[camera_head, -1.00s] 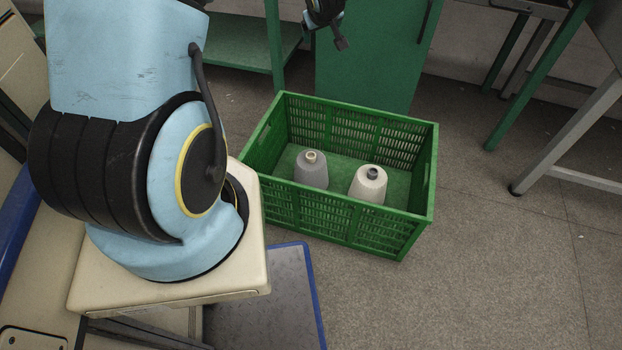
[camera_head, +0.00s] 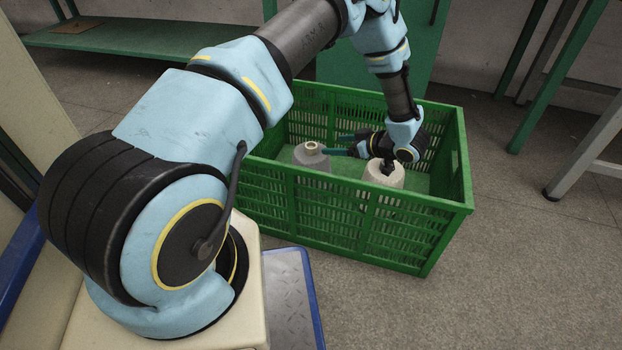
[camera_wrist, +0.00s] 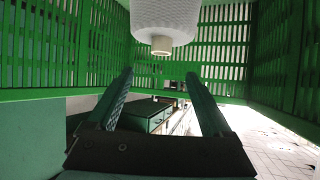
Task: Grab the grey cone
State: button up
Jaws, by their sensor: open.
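The grey cone (camera_head: 311,160) stands upright in the left part of the green crate (camera_head: 350,225), with a tan tip on top. In the wrist view it shows upside down at the top (camera_wrist: 165,14), tip toward the picture's middle. My gripper (camera_head: 328,146) is inside the crate, its fingers pointing left at the grey cone's upper part. In the wrist view my gripper (camera_wrist: 158,75) is open and empty, and the cone lies beyond the fingertips. I cannot tell whether a finger touches it.
A paler cone (camera_head: 384,176) with a dark tip stands to the right in the crate, partly hidden by my wrist. Slatted crate walls surround the gripper. Green table legs (camera_head: 550,75) stand at the right, and the floor in front of them is clear.

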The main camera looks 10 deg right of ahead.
aim_at(314, 147)
jog(key=b+x, duration=0.1)
jog(key=x, duration=0.4)
jog(key=shift+w+a+f+b, duration=0.1)
jog(key=shift+a+b, duration=0.05)
jog(key=shift+b, duration=0.25)
jog(key=b+x, duration=0.1)
jog(key=x, duration=0.1)
jog(key=b+x, duration=0.2)
jog(key=x, duration=0.1)
jog(key=shift+f, duration=0.35)
jog(key=shift+r, duration=0.1)
grip_shut()
dwell(0.5)
